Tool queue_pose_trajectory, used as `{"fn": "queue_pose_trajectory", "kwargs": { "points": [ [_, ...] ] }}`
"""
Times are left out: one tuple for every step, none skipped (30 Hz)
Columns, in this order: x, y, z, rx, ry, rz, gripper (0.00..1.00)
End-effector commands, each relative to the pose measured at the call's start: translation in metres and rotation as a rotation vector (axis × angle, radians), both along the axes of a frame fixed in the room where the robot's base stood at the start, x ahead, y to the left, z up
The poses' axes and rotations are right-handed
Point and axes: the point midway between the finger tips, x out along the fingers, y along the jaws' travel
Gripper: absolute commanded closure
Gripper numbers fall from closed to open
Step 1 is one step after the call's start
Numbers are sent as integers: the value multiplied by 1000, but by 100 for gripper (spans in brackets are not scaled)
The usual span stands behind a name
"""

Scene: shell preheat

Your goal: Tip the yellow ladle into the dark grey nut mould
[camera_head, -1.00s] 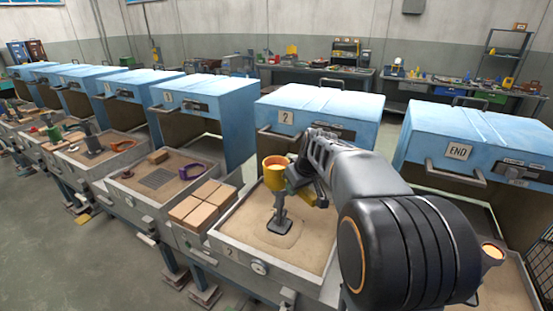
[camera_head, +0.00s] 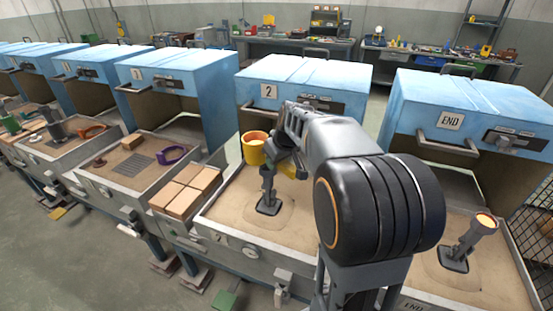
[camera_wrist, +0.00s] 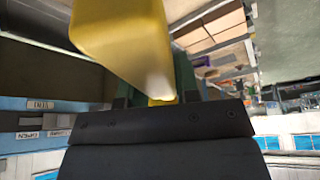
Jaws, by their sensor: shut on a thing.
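The yellow ladle (camera_head: 252,153) is upright, with an orange inside showing at its rim. My gripper (camera_head: 284,163) is shut on it from the right. In the wrist view the ladle (camera_wrist: 125,40) fills the upper middle, in front of my gripper (camera_wrist: 160,97). A dark grey upright piece on a flat base (camera_head: 268,207) stands in the sand just below the ladle. A similar grey piece (camera_head: 455,260) with a glowing orange top stands tilted in the END bay. I cannot tell which is the nut mould; neither clearly shows a nut shape.
Blue hooded bays stand in a row, with the bay marked 2 (camera_head: 300,80) behind the ladle and the END bay (camera_head: 470,105) to its right. Tan blocks (camera_head: 187,190) lie left of the sand. My arm hides the sand between the two bays.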

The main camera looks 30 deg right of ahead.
Motion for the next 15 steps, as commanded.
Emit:
{"fn": "queue_pose_trajectory", "kwargs": {
  "points": [
    [0,0,-4,0,-2,0,99],
    [0,0,-5,0,-2,0,99],
    [0,0,-7,0,-2,0,99],
    [0,0,-9,0,-2,0,99],
    [0,0,-10,0,-2,0,99],
    [0,0,-12,0,-2,0,99],
    [0,0,-14,0,-1,0,99],
    [0,0,-15,0,-1,0,99],
    [0,0,-17,0,-1,0,99],
    [0,0,-19,0,-1,0,99],
    [0,0,-20,0,-1,0,99],
    [0,-1,-16,30,8,-3,99],
    [0,0,-16,55,13,-4,99],
    [0,0,-16,79,19,-4,99],
    [0,1,-15,110,22,-4,99]
  ]
}}
